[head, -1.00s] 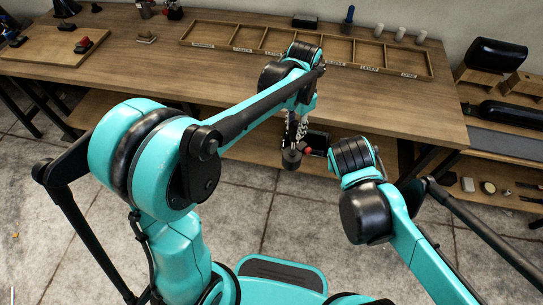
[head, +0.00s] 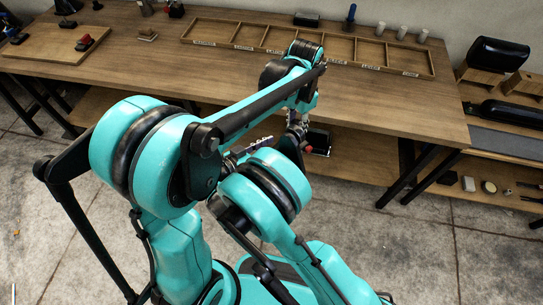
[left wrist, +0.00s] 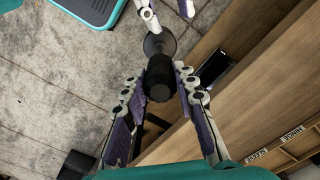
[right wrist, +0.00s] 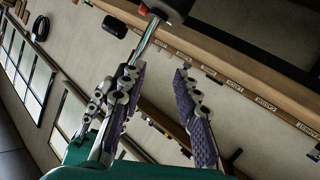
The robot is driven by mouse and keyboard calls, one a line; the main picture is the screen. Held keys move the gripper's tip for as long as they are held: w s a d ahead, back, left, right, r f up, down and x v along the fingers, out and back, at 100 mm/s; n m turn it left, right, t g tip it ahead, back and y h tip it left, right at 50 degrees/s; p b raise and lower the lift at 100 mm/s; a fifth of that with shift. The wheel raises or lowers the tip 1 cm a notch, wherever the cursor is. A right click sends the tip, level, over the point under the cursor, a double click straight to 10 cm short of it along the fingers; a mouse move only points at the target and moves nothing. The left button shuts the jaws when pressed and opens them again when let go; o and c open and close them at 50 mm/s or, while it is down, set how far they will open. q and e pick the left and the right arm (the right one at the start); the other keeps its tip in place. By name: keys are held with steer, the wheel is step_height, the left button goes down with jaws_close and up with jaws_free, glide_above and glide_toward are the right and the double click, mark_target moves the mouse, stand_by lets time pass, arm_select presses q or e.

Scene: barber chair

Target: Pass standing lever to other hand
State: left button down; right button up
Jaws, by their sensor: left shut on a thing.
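The standing lever (left wrist: 160,84) shows in the left wrist view as a black cylinder with a wider dark disc beyond it. My left gripper (left wrist: 160,78) is shut on the black cylinder, one finger on each side. In the right wrist view the lever has a shiny metal rod (right wrist: 147,40) below a black part. My right gripper (right wrist: 156,72) is open, its fingers apart, with the rod near its left finger. In the head view my right gripper (head: 262,143) is close to the left one, below the table front. My arms hide most of the lever there.
The wooden table (head: 140,75) carries a long divided tray (head: 433,75) with labels and, at the left, a board (head: 60,50) with dark tools. A lower shelf (head: 350,163) lies under the table.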

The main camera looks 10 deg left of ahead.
mark_target(300, 145)
step_height(300, 145, down, 4)
steer(key=s+m+t+h, duration=0.1)
steer(key=s+m+h, duration=0.15)
steer(key=m, duration=0.25)
steer(key=shift+h, duration=0.25)
steer(key=x, duration=1.3)
steer(key=shift+r, duration=0.1)
arm_select(q)
steer(key=shift+d, duration=0.1)
arm_select(e)
jaws_close()
arm_select(q)
steer(key=c, duration=1.1)
jaws_free()
